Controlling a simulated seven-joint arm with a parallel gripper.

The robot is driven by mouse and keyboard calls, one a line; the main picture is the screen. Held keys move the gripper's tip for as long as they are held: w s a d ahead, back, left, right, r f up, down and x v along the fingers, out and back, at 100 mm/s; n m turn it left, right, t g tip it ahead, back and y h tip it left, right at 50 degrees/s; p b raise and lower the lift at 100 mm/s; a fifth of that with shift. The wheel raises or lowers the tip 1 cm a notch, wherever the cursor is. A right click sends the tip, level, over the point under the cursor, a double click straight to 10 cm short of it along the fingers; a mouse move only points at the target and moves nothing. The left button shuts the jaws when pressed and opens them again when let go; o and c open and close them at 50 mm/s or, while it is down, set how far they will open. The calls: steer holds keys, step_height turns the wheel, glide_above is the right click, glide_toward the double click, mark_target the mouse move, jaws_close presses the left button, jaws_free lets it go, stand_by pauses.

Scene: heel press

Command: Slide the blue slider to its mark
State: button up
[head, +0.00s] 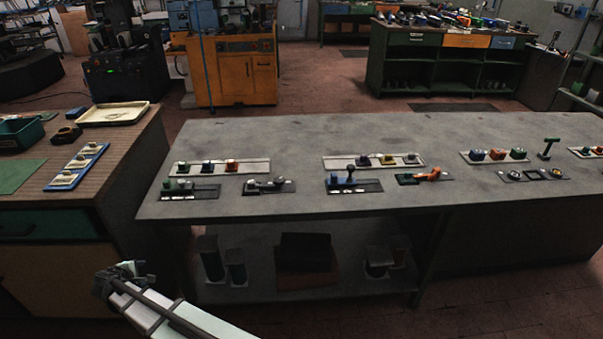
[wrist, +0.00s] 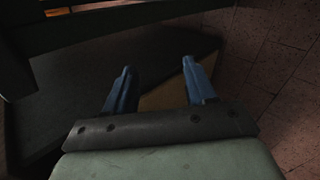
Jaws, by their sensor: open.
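A blue slider (head: 350,174) with an upright knob stands on a dark plate (head: 369,187) near the front middle of the grey bench. Small white marks show along the plate's front edge, but I cannot tell which is its mark. My gripper (head: 128,270) is low at the lower left in the head view, in front of the bench and well away from the slider. In the wrist view its two blue fingers (wrist: 157,88) are apart with nothing between them. The slider is not in the wrist view.
The grey bench (head: 290,140) carries several other small control panels in two rows. At the left, a wooden-topped cabinet (head: 125,145) holds a blue tray of switches (head: 77,167), a cream tray (head: 113,113) and a green bin. Boxes stand on the bench's lower shelf (head: 345,280).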

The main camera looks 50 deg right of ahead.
steer(key=w+d+r+m+t+h, duration=0.1)
steer(key=w+d+r, duration=0.1)
steer(key=w+r, duration=0.55)
steer(key=w+d+r+t+h, duration=0.15)
steer(key=w+r, duration=0.25)
steer(key=r, duration=0.7)
steer(key=w+d+r+m+g+h, duration=0.2)
steer(key=d+r+m, duration=0.5)
steer(key=d+r, duration=0.7)
steer(key=s+d+r+m+g, duration=0.1)
steer(key=s+d+m+g, duration=0.35)
steer(key=d, duration=0.85)
steer(key=m+g+y, duration=0.6)
steer(key=m+y, duration=0.2)
steer(key=m, duration=1.8)
glide_toward(333, 175)
steer(key=shift+h, duration=0.25)
steer(key=x, duration=0.9)
steer(key=shift+f, duration=0.15)
